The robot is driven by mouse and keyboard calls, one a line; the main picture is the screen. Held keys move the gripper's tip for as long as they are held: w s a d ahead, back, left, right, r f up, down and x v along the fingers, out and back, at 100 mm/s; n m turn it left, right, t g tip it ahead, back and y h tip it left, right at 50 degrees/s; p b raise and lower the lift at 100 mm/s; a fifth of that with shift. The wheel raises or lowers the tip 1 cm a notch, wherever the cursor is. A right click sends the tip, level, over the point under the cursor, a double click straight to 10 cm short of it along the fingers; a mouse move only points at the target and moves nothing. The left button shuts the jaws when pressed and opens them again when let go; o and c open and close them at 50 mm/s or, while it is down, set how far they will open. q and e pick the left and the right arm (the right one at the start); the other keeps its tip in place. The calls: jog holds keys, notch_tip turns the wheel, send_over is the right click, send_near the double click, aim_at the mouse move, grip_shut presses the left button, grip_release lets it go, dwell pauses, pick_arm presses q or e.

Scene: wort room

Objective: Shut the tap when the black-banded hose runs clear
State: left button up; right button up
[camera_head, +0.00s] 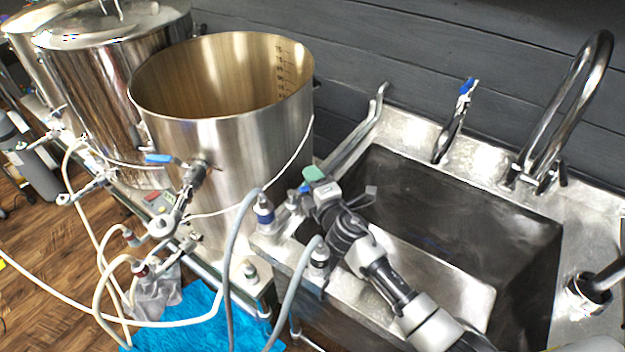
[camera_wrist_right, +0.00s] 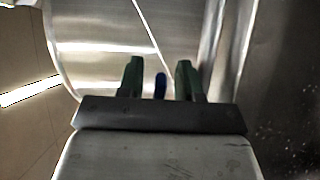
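My right gripper (camera_head: 312,181) is at the near left corner of the sink, beside the large open kettle. In the right wrist view its two green fingers (camera_wrist_right: 159,80) are apart, with a small blue tap handle (camera_wrist_right: 160,86) showing between them. I cannot tell whether they touch it. Blue also shows beside the gripper in the head view. Grey hoses (camera_head: 232,245) and cream hoses (camera_head: 98,232) hang at the kettle's front. I cannot make out a black band on any hose, nor any liquid running. My left gripper is not in view.
The open steel kettle (camera_head: 215,135) has a blue-handled valve (camera_head: 160,158) on its front. A lidded kettle (camera_head: 95,85) stands behind it. The steel sink (camera_head: 450,220) is at right, with a tall curved faucet (camera_head: 560,110). A blue cloth or mat (camera_head: 190,325) lies on the wooden floor.

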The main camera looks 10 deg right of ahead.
jog(key=v, duration=0.7)
jog(key=shift+s, duration=0.2)
jog(key=shift+d, duration=0.1)
